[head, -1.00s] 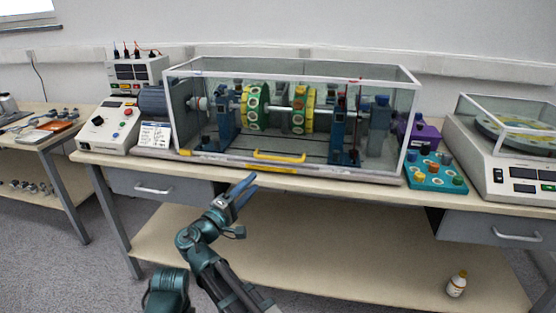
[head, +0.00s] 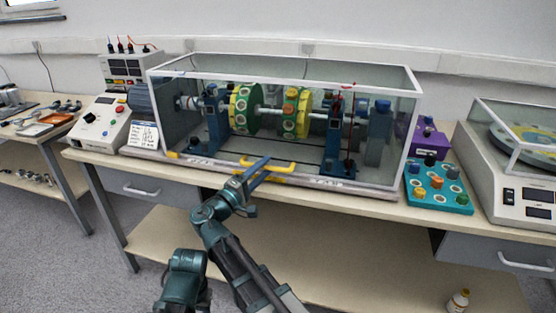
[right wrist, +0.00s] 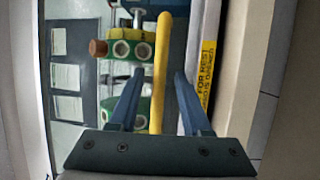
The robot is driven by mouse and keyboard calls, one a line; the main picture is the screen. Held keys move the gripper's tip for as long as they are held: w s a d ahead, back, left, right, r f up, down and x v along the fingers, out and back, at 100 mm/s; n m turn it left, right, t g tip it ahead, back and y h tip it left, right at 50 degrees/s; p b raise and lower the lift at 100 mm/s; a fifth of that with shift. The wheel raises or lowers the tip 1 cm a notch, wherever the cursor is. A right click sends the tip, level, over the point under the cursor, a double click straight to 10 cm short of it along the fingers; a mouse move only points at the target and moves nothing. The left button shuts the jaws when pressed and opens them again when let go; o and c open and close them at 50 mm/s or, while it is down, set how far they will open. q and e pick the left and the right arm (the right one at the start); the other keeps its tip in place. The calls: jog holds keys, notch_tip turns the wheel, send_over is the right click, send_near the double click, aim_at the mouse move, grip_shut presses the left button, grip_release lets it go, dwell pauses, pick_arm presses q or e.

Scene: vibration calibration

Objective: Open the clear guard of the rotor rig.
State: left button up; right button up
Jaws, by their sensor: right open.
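The clear guard (head: 395,130) is a white-framed box, closed over the rotor rig with its green and yellow discs (head: 245,108). A yellow handle (head: 285,167) is on its lower front edge. My right gripper (head: 266,166) is open at the handle, its blue fingers reaching it from the front. In the right wrist view, the handle (right wrist: 161,60) runs between the two open fingers, with clearance on both sides; I cannot tell whether anything touches.
A control box (head: 100,122) with a red button stands left of the guard. A teal knob board (head: 437,187) and a white instrument (head: 500,180) are at the right. The bench front edge runs just below the guard. A small bottle (head: 458,301) stands on the lower shelf.

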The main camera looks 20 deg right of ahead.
jog(key=shift+w+d, duration=0.25)
jog(key=shift+d, duration=0.05)
jog(key=shift+r, duration=0.1)
grip_shut()
jog(key=shift+s, duration=0.1)
dwell(1.1)
